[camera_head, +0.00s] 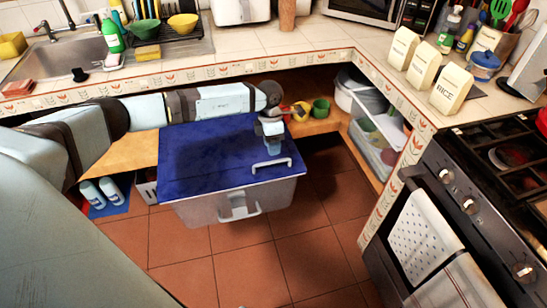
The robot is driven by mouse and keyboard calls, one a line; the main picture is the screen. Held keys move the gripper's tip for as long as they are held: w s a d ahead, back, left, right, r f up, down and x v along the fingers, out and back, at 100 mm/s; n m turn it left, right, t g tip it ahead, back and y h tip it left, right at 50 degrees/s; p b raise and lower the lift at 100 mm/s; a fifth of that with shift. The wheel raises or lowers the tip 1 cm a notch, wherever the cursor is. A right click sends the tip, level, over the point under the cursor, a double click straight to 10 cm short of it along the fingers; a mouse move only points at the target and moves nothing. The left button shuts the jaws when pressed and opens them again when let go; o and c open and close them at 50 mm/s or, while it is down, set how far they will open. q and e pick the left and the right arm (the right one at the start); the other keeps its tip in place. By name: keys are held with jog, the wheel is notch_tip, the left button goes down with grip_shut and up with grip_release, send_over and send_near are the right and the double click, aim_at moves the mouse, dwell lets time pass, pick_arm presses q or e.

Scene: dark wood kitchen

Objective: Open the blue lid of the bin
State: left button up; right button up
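The blue lid (205,160) lies flat over the grey bin (215,207), which stands on the floor in the open corner space under the counter. A white handle (272,163) is on the lid near its front right corner. Another white handle (239,211) is on the bin's front wall. My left arm reaches across above the lid from the left. My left gripper (273,148) points down just behind the lid's handle and looks apart from it. Its fingers are too small to tell whether they are open.
The counter edge (240,72) runs above and behind the bin. A shelf with containers (375,125) is right of it, and the oven (440,215) stands further right. White bottles (102,190) are at the left. The tiled floor (250,260) in front is clear.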

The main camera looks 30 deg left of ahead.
aim_at(273, 157)
pick_arm(q)
jog(key=f, duration=0.4)
jog(key=shift+s+d+f, duration=0.3)
jog(key=shift+d+f, duration=0.05)
jog(key=shift+f, duration=0.05)
grip_shut()
